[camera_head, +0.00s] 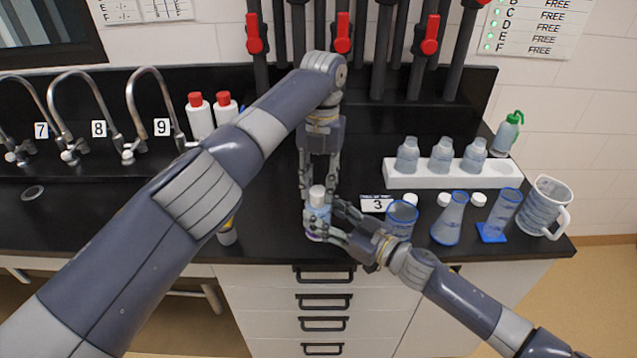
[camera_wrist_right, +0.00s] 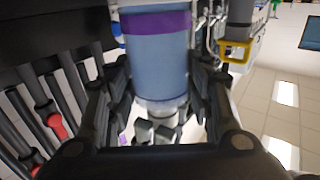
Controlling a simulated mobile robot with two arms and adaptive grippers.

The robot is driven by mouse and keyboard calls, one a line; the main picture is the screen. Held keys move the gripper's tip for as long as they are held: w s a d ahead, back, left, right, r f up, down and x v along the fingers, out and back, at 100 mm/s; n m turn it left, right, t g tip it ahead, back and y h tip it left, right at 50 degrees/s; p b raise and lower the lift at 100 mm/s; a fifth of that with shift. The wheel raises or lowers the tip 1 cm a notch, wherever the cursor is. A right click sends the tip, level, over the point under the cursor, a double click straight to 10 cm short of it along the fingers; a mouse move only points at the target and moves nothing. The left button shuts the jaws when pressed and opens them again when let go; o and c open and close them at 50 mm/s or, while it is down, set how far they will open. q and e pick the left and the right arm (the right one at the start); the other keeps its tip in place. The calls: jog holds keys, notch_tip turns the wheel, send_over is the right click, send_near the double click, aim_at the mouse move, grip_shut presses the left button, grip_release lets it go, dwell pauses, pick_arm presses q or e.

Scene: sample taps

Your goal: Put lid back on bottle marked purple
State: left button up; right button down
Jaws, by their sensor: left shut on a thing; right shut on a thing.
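The bottle marked purple (camera_head: 318,219) stands upright near the counter's front edge. Its purple band (camera_wrist_right: 158,22) and blue-grey body (camera_wrist_right: 158,70) fill the middle of the right wrist view, which is upside down. My right gripper (camera_head: 330,224) is shut around the bottle from the right. My left gripper (camera_head: 318,192) reaches down from above, shut on a white lid (camera_head: 317,193) directly over the bottle's mouth. Whether the lid touches the bottle's neck cannot be told, as the fingers hide part of it.
Right of the grippers stand a "3" sign (camera_head: 377,203), a beaker (camera_head: 401,220), a flask (camera_head: 449,222), a cylinder (camera_head: 500,215) and a jug (camera_head: 543,206). Behind them, a white rack (camera_head: 440,181) holds three bottles. Loose white lids (camera_head: 478,199) lie between. Numbered taps (camera_head: 75,100) are left.

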pick_arm(q)
jog(key=o, duration=0.7)
jog(key=shift+r, duration=2.3)
jog(key=shift+c, duration=0.2)
